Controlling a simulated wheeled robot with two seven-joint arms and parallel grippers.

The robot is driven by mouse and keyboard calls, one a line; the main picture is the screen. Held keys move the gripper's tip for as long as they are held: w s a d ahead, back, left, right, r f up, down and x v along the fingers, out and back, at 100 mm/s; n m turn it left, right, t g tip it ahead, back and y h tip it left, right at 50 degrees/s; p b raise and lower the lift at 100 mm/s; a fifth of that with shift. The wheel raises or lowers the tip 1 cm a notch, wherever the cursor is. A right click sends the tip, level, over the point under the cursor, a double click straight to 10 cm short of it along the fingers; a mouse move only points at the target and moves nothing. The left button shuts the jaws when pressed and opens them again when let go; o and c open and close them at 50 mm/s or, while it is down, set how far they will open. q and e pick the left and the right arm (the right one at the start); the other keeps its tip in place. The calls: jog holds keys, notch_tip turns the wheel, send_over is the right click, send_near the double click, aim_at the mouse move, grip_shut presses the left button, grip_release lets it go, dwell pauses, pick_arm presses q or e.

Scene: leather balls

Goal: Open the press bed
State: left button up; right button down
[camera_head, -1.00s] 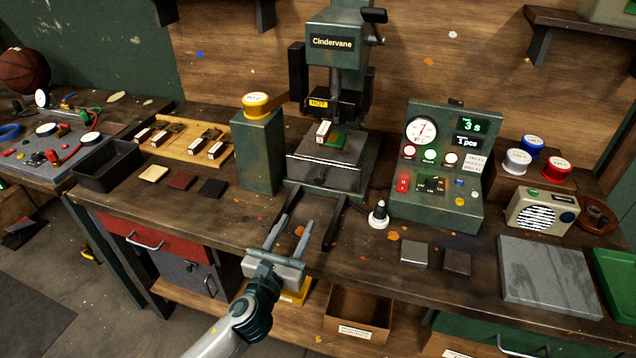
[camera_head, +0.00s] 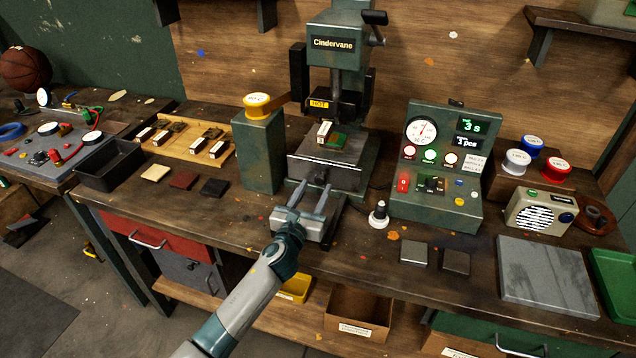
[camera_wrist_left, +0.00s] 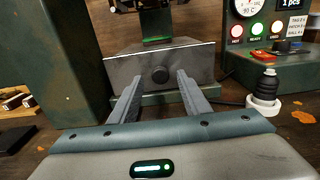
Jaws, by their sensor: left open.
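The press (camera_head: 337,75), labelled Cindervane, stands at the back middle of the bench. Its bed (camera_head: 298,172) is a grey block under the hot head, with a green piece (camera_head: 338,140) and a small white-and-brown block (camera_head: 324,132) on top. In the left wrist view, the bed's front face (camera_wrist_left: 120,72) has a round dark knob (camera_wrist_left: 160,75). My left gripper (camera_head: 313,189) is open, its fingers pointing at the bed front. In the left wrist view its fingertips (camera_wrist_left: 158,76) stand on either side of the knob, apart from it. My right gripper is not in view.
A control box (camera_head: 437,165) with a gauge stands right of the press, and a green post (camera_head: 258,150) with a yellow cap stands left. A black-and-white plunger-like knob (camera_head: 379,213) sits close to the right of my gripper. Dark rails run forward under the gripper.

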aim_at(319, 181)
pick_arm(q)
jog(key=shift+x, duration=1.8)
grip_shut()
